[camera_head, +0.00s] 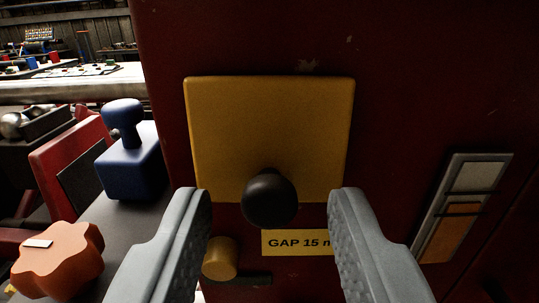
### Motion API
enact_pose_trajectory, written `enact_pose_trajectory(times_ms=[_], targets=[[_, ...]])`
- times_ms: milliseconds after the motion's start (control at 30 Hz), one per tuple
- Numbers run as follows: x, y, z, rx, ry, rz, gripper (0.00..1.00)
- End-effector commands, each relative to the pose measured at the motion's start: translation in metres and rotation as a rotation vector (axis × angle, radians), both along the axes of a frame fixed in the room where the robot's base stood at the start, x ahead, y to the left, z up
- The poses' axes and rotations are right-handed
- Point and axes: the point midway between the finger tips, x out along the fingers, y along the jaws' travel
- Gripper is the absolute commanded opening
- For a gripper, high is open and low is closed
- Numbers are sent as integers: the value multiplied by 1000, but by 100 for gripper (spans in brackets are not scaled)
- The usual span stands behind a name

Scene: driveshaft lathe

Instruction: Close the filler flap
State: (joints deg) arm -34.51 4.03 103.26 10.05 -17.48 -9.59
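The filler flap looks to be the yellow square plate (268,130) on the dark red machine face, with a round black knob (270,199) at its lower edge. The plate looks flat against the face, though its exact angle is hard to tell. My gripper (268,215) is open in front of it. One grey finger is on each side of the black knob, apart from it in the picture. Nothing is held. Whether the fingertips reach the knob's depth I cannot tell.
A yellow "GAP 15" label (296,242) and a short yellow cylinder (220,258) sit below the plate. A framed gauge (464,207) is at right. A blue block with a knob (131,160) and an orange knob (58,259) stand at left.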

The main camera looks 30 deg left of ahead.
Motion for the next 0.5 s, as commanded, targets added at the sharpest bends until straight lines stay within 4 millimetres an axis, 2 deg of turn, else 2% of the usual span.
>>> enact_pose_trajectory(times_ms=[200,500], targets=[[12,7,0,0,0,0,40],[14,8,0,1,-1,0,40]])
